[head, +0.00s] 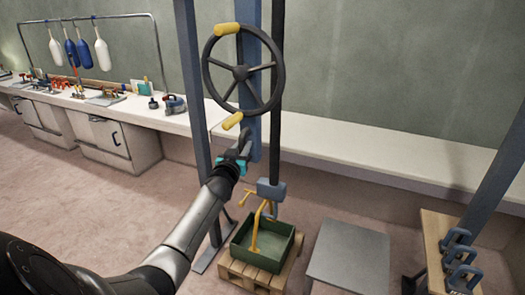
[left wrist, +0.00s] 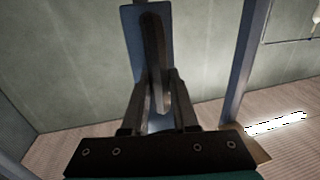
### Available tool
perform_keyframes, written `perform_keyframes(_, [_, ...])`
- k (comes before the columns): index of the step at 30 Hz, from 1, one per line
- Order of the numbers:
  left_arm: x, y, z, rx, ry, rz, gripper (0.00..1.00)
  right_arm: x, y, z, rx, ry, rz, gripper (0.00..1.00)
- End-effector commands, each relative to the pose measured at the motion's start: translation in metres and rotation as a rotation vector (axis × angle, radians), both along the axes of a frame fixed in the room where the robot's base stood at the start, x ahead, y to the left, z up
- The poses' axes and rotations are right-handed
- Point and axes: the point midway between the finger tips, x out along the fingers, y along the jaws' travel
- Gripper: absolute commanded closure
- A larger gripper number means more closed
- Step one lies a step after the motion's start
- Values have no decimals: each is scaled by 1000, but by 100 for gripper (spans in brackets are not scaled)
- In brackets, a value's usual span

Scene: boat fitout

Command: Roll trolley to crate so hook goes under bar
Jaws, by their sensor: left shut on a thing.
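My left gripper (head: 244,146) is shut on a dark handle at the lower end of a blue hanging plate (head: 253,90), which I take as part of the trolley. In the left wrist view the fingers (left wrist: 160,95) close around the dark handle (left wrist: 153,45), with the blue plate (left wrist: 130,50) behind it. A grey-blue block (head: 271,189) hangs at the foot of a dark vertical rod. Yellow hook and bar parts (head: 259,222) show below it, over the green crate (head: 277,253). I cannot tell whether the hook is under the bar. My right gripper is out of view.
A black handwheel (head: 240,75) with yellow grips is in front of the rod. The crate sits on a wooden pallet (head: 245,277). A grey table (head: 350,258) and a wooden bench (head: 435,240) with blue clamps stand right. A blue post (head: 196,120) stands left.

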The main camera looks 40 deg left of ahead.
Motion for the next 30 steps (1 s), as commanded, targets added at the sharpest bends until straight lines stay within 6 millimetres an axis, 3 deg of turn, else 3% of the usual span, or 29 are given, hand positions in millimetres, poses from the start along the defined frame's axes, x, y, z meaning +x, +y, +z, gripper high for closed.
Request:
perform_keyframes(1, [-3,11,1,3,3,7,100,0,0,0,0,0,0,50])
perform_keyframes(6, [-6,26,0,0,0,5,100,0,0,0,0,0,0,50])
perform_keyframes(18, [-8,31,1,1,2,8,100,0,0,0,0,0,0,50])
perform_keyframes(19, [-8,31,1,1,2,8,72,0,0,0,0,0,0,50])
perform_keyframes(27, [-7,29,1,1,0,5,43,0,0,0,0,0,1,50])
perform_keyframes(30, [-7,28,1,0,0,3,43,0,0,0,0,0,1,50])
